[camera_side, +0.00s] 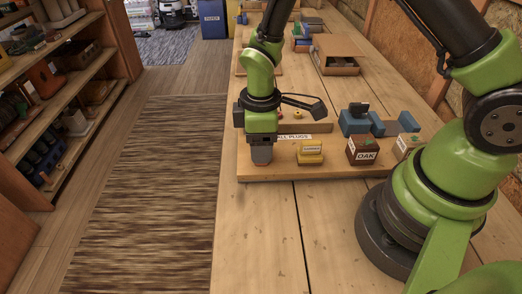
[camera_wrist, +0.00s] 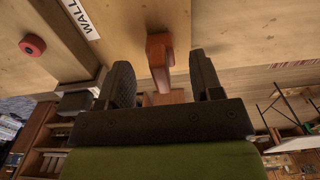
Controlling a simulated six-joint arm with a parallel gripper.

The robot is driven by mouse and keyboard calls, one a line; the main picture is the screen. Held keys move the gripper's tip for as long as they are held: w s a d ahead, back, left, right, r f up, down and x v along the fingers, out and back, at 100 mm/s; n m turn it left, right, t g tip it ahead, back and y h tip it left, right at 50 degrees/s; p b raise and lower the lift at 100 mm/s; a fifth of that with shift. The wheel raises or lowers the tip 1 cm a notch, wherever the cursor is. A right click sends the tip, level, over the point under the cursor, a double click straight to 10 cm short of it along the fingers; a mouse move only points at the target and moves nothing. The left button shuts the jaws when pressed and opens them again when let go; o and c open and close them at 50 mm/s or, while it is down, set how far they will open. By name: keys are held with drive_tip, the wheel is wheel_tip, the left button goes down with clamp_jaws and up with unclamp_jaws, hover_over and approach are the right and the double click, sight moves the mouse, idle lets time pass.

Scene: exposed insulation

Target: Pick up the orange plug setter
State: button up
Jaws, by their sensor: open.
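The orange plug setter (camera_wrist: 160,52) shows in the wrist view as an orange-brown, T-like piece with a wider end and a narrower stem. My gripper (camera_wrist: 164,80) is open, with one dark finger on each side of the plug setter's line. Gaps show between it and both fingers. In the side view my gripper (camera_side: 262,153) points down over the left end of a wooden board (camera_side: 310,174). The plug setter cannot be made out there, probably hidden by the gripper.
A wall plugs label (camera_side: 294,137) is right of my gripper. Beyond it stand a yellow block (camera_side: 311,153), an OAK box (camera_side: 364,151) and blue pieces (camera_side: 354,121). The front bench (camera_side: 255,220) is clear.

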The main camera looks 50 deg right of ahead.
wheel_tip(320, 180, down, 3)
drive_tip(key=shift+s+f, duration=0.1)
drive_tip(key=c, duration=1)
wheel_tip(320, 180, up, 10)
drive_tip(key=shift+r, duration=0.1)
